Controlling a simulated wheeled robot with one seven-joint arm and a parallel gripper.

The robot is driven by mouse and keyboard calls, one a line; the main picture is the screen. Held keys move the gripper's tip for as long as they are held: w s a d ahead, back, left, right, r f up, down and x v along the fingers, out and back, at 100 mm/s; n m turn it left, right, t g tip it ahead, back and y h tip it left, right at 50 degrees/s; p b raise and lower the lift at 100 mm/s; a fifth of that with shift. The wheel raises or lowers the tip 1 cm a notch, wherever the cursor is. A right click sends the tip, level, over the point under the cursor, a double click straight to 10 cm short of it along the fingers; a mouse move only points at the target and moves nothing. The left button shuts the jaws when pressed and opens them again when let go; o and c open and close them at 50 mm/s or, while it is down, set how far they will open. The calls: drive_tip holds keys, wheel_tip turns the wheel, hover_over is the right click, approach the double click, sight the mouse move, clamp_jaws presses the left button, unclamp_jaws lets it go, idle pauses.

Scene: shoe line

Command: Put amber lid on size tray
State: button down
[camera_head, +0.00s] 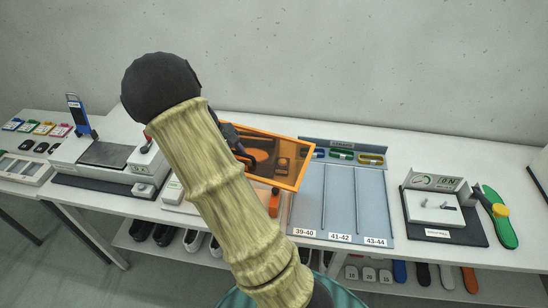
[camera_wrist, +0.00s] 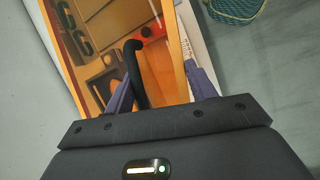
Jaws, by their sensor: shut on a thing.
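The amber lid (camera_head: 291,152) is a see-through panel with an orange frame. It is held raised and tilted over the bench, just left of the size tray (camera_head: 340,200). The tray is blue-grey, with three lanes labelled 39-40, 41-42 and 43-44, and its lanes look empty. My gripper (camera_wrist: 158,80) is shut on the lid's black curved handle, between two purple fingers in the wrist view. The lid (camera_wrist: 180,62) also fills the left and middle of that view. In the head view my arm hides most of the gripper and the lid's left part.
Blue, green and yellow items (camera_head: 343,155) sit along the tray's back strip. A grey fixture (camera_head: 433,207) and a green sole (camera_head: 500,222) are to the right. A press-like station (camera_head: 105,153) is at the left. Shoes and soles lie on the lower shelf.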

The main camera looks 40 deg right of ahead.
drive_tip(key=a+f+m+g+y+p, duration=0.1)
drive_tip(key=a+f+m, duration=0.3)
drive_tip(key=a+f, duration=1.2)
wheel_tip(320, 180, down, 3)
drive_tip(key=shift+a+r+m+g+y+p, duration=0.15)
drive_tip(key=shift+m+g+y+p, duration=0.15)
drive_tip(key=shift+m+p, duration=0.15)
drive_tip(key=shift+w+a, duration=0.1)
drive_tip(key=shift+a, duration=0.05)
